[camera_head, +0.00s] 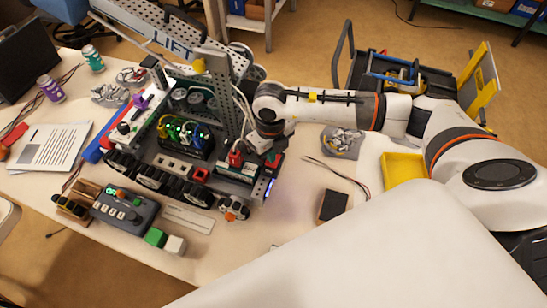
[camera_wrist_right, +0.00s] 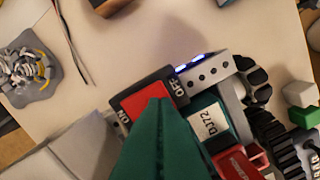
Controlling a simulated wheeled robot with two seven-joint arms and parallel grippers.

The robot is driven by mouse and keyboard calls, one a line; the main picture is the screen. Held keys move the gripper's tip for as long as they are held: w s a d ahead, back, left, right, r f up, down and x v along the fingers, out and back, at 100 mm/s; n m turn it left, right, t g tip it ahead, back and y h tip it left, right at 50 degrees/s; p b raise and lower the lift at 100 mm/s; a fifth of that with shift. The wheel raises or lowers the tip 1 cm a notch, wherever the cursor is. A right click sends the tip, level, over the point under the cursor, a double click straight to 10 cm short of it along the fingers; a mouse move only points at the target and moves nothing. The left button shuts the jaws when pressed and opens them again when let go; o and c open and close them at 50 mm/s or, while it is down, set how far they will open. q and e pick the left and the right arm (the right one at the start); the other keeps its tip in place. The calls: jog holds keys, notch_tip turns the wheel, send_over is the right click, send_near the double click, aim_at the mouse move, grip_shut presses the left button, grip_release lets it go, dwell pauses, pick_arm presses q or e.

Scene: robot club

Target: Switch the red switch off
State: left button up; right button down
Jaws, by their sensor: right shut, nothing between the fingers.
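The red switch (camera_wrist_right: 138,104) is a red rocker in a black housing, marked ON at one end and OFF at the other. It sits on the wheeled robot model (camera_head: 185,145) on the table, and a little of its red shows in the head view (camera_head: 275,160). My right gripper (camera_wrist_right: 160,102) is shut and empty. Its green fingers cover part of the rocker, with their tip over the middle towards the OFF end. I cannot tell whether they touch it, or which way the rocker is tilted. My left gripper is not in view.
Beside the switch are a green DJ72 block (camera_wrist_right: 210,122), a red part (camera_wrist_right: 238,163) and blue lights (camera_wrist_right: 192,62). A lattice mast labelled LIFT (camera_head: 175,45) rises behind. A grey control box (camera_head: 125,210), yellow tray (camera_head: 403,168) and black block (camera_head: 333,205) stand nearby.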

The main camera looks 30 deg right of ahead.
aim_at(271, 164)
jog(key=shift+f+b, duration=0.85)
jog(key=shift+f, duration=0.1)
dwell(0.6)
jog(key=shift+r, duration=0.1)
jog(key=shift+r+p, duration=2.15)
jog(key=shift+r, duration=1.35)
jog(key=shift+s+a+f, duration=0.1)
jog(key=shift+f, duration=0.05)
